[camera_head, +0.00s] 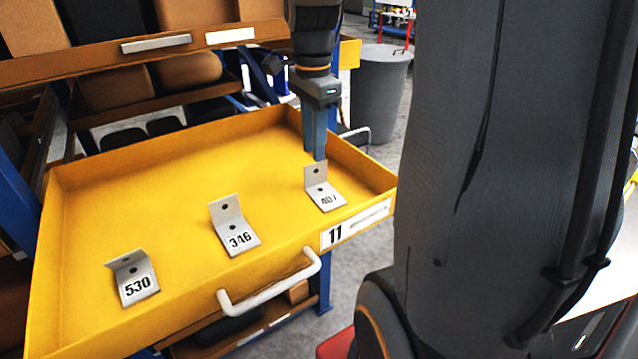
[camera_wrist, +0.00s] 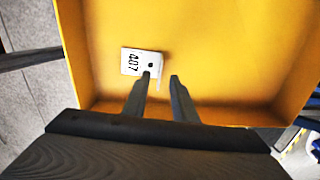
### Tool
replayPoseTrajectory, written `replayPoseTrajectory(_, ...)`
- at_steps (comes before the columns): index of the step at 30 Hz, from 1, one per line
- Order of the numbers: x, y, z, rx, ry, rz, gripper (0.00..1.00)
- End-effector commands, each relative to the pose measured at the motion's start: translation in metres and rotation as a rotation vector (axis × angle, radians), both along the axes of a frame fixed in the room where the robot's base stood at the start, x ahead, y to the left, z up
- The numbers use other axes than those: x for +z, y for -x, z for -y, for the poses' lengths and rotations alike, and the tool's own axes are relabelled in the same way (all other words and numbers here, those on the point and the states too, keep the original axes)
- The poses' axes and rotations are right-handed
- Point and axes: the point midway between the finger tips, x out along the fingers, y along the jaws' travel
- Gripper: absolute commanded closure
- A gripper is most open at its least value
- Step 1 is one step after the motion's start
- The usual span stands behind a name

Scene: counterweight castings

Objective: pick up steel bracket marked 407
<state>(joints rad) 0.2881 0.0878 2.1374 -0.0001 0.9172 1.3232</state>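The steel bracket marked 407 (camera_head: 326,198) is an L-shaped silver piece at the right of the yellow drawer (camera_head: 170,178), with its upright plate toward the back. It also shows in the wrist view (camera_wrist: 137,62), label turned sideways. My gripper (camera_head: 317,157) points down just above and behind its upright plate. In the wrist view my gripper's fingers (camera_wrist: 160,76) are apart, with the plate's edge showing between their tips. I see no contact. Brackets marked 346 (camera_head: 237,238) and 530 (camera_head: 137,287) lie further left in the drawer.
The drawer's right wall (camera_head: 345,163) is close to my gripper. The front wall carries a label 11 (camera_head: 336,235) and a white handle (camera_head: 268,290). Shelves with boxes (camera_head: 187,71) stand behind. A grey bin (camera_head: 379,88) stands back right. The drawer's back middle is empty.

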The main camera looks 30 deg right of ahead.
Motion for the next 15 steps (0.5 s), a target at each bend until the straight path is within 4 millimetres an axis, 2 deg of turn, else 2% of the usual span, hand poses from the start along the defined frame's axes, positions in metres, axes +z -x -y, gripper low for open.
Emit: replayPoseTrajectory(15, -0.055, 0.001, 0.005, -0.002, -0.001, -0.002, 0.75)
